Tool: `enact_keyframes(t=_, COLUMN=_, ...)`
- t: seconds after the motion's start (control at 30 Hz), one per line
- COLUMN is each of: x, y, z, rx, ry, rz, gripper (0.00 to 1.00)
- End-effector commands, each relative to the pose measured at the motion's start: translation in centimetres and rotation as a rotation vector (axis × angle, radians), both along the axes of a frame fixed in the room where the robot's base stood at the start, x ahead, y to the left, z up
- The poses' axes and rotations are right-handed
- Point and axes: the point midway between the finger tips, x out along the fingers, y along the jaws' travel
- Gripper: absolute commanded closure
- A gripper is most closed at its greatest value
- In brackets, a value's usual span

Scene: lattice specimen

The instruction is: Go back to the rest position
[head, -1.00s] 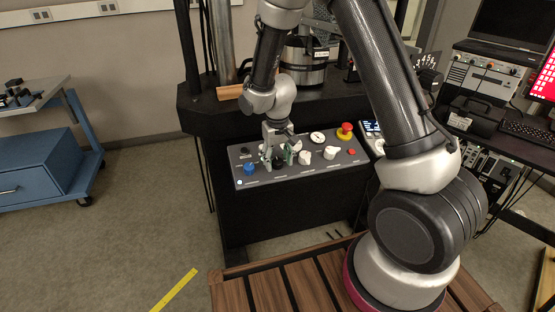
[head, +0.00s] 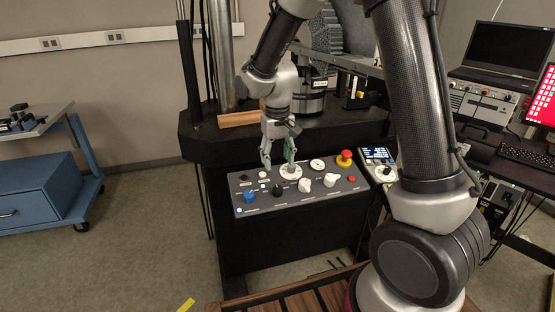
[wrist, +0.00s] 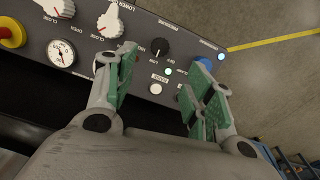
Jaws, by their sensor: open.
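My gripper (head: 278,162) is open and empty, pointing down just above the far edge of the control panel (head: 318,201). Its green-padded fingers stand apart in the wrist view (wrist: 162,92). The panel carries a black knob (head: 278,190), a blue knob (head: 249,196), white knobs (head: 304,185) and a red emergency stop on yellow (head: 345,158). In the wrist view the black knob (wrist: 160,47) lies beyond the fingers, apart from them. One finger partly covers the blue knob there.
A black machine frame (head: 205,140) with a steel column (head: 224,60) stands behind the panel. A wooden block (head: 239,119) lies on its ledge. A handheld control box (head: 378,165) is right of the panel. A blue cabinet cart (head: 40,190) is far left; floor between is clear.

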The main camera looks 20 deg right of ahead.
Motion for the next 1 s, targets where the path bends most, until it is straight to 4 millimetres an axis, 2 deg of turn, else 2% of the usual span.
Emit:
enact_keyframes(t=0.27, x=-0.5, y=-0.2, z=-0.1, rx=-0.010, ry=0.021, rz=0.034, gripper=0.47)
enact_keyframes(t=0.37, x=-3.0, y=-1.1, z=-0.8, rx=-0.034, ry=0.097, rz=0.076, gripper=0.47)
enact_keyframes(t=0.4, x=-4.5, y=-1.6, z=-0.5, rx=-0.041, ry=0.125, rz=0.096, gripper=0.47)
enact_keyframes(t=0.67, x=-12.3, y=-6.4, z=6.4, rx=-0.020, ry=0.125, rz=0.117, gripper=0.47)
enact_keyframes(t=0.8, x=-16.8, y=-9.3, z=10.1, rx=0.006, ry=0.065, rz=0.089, gripper=0.47)
enact_keyframes(t=1.0, x=-22.7, y=-12.5, z=14.0, rx=0.036, ry=-0.082, rz=0.011, gripper=0.47)
